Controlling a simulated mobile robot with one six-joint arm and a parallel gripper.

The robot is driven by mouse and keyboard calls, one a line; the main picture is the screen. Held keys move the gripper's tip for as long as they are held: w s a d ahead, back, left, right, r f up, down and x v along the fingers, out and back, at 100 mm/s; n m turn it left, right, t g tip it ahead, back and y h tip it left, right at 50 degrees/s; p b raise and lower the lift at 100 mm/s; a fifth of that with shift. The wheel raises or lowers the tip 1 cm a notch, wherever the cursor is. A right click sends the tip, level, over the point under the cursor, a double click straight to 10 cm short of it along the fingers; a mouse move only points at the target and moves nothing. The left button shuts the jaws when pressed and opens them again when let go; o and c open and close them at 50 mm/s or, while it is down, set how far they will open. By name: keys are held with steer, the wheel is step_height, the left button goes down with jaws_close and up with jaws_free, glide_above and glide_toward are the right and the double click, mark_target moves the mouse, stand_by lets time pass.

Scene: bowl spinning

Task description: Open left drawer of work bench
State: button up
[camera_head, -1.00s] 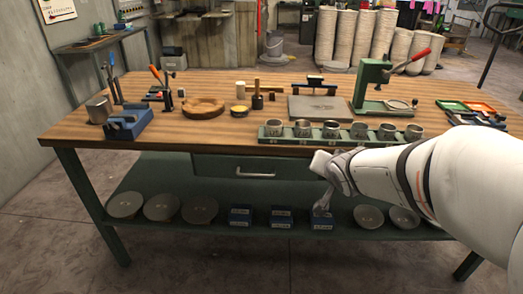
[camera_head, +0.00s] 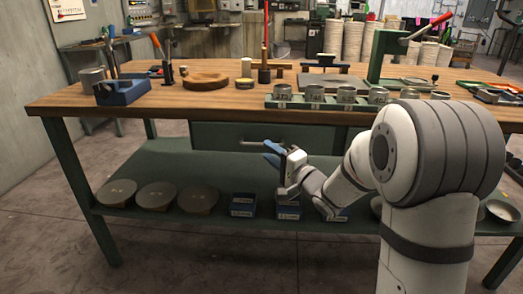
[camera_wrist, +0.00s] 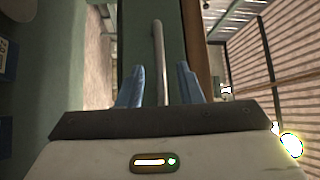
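The green work bench (camera_head: 60,105) has a wooden top, and a dark green drawer (camera_head: 215,135) sits under its front edge. The drawer is closed, with a pale bar handle (camera_head: 252,143) on its front. My gripper (camera_head: 271,153) is in front of the drawer, close to the right part of the handle. Its blue fingers are open. In the wrist view the handle (camera_wrist: 157,40) runs between the two spread fingers, one on each side, with no clear contact. My arm hides the bench front farther right.
The lower shelf (camera_head: 140,158) carries round discs (camera_head: 156,196) at left and blue boxes (camera_head: 243,205) below my gripper. Metal cups in a green rack (camera_head: 300,103) stand along the bench top's front edge. Floor in front at left is clear.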

mark_target(261, 145)
steer(key=b+x, duration=0.1)
steer(key=x, duration=0.4)
steer(key=shift+w, duration=0.1)
jaws_close()
stand_by(0.5)
